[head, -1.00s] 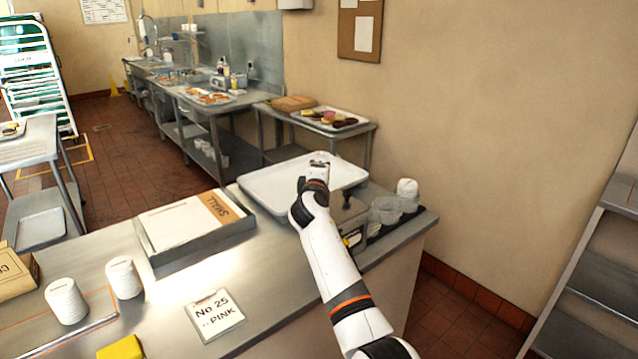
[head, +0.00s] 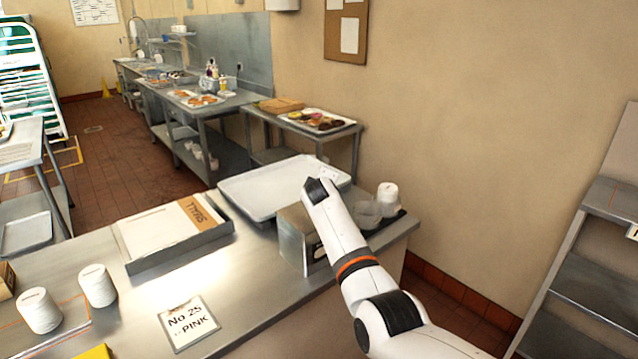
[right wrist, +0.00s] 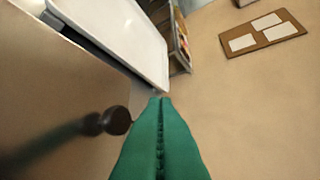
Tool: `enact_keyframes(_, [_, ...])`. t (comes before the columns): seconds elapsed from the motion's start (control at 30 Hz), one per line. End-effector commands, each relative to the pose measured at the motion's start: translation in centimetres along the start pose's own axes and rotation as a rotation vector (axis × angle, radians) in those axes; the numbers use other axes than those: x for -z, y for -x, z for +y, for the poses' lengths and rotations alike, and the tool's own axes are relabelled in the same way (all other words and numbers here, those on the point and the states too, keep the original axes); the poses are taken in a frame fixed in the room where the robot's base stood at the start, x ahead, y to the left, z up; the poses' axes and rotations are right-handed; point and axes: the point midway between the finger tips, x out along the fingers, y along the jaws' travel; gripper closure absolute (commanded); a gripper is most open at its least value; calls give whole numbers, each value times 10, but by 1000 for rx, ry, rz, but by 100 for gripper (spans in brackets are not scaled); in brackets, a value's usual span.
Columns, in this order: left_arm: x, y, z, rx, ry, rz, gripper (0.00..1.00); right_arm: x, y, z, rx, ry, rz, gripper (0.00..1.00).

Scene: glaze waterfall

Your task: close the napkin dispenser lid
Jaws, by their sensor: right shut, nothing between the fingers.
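The napkin dispenser (head: 294,243) is a grey metal box on the steel counter, in front of the white tray. My right arm crosses in front of it and hides its right part and most of its top. My right gripper (head: 318,184) is above the dispenser's top, seen from behind. In the right wrist view its green fingers (right wrist: 160,105) are shut with nothing between them. A dark round knob (right wrist: 117,121) on a blurred stem is just left of the fingers, apart from them in the picture. I cannot tell the lid's angle. My left gripper is out of view.
The white tray (head: 245,190) lies behind the dispenser. Clear containers (head: 366,214) and white cups (head: 387,198) stand close to the right of my arm. A box marked SMALL (head: 170,232) and a sign (head: 188,323) are to the left. The counter between is clear.

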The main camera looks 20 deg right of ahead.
Motion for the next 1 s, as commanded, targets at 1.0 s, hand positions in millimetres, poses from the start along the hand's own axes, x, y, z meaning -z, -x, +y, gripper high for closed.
enact_keyframes(1.0, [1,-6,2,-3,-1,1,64,14,-16,10,-31,-27,0,100])
